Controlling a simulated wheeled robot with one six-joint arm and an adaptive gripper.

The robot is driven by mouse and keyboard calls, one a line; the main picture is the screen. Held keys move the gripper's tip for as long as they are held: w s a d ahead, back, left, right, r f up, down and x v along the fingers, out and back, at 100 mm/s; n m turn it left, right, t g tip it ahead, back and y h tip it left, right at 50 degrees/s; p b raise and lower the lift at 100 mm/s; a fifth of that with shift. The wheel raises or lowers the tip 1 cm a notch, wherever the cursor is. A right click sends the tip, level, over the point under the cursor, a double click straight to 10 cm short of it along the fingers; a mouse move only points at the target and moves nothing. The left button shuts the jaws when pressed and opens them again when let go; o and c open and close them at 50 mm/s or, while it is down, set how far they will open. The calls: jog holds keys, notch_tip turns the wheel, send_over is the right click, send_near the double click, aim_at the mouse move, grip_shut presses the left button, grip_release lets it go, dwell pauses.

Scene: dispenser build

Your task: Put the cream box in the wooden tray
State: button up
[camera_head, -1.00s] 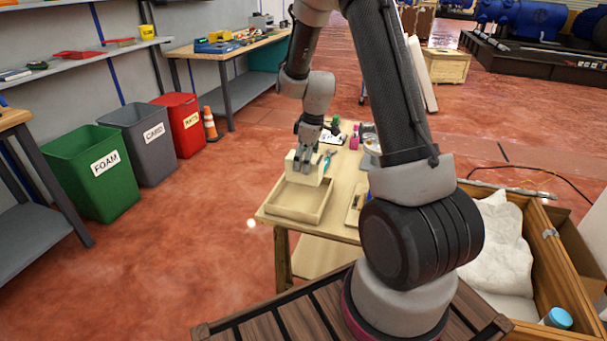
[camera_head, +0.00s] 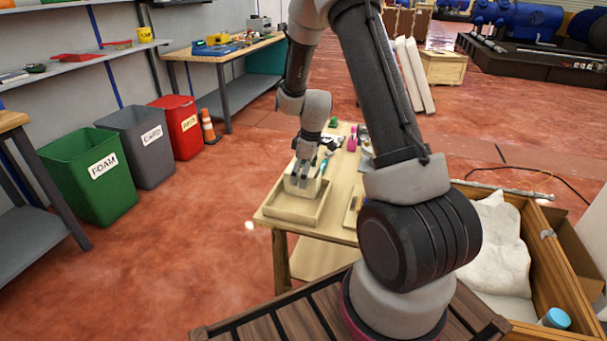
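The cream box (camera_head: 312,188) is upright within the outline of the wooden tray (camera_head: 283,214), towards its back part. It looks low in the tray; whether its underside touches the tray floor is hidden. My gripper (camera_head: 303,178) points down at the box, with its fingers against the box and covering part of it. It appears shut on the box. The tray lies at the near left corner of a small wooden table.
The small table (camera_head: 344,187) also holds a teal-handled tool (camera_head: 325,161) behind the tray and a magenta item (camera_head: 352,143) further back. My arm hides much of the table's right side. Green, grey and red bins stand on the floor to the left.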

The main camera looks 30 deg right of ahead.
jog(key=s+r+m, duration=0.1)
jog(key=s+r, duration=0.3)
jog(key=r, duration=0.6)
jog(key=s+r+m, duration=0.1)
jog(key=s+r, duration=0.2)
jog(key=r, duration=0.8)
jog(key=s+r+m+t, duration=0.1)
jog(key=s+r+m, duration=0.2)
jog(key=s, duration=0.8)
jog(key=s+a+r+m+t+h, duration=0.1)
jog(key=s+r+m, duration=0.3)
jog(key=s, duration=0.7)
jog(key=shift+s+a+r+t, duration=0.15)
jog(key=shift+s+r+t, duration=0.3)
jog(key=shift+r, duration=0.45)
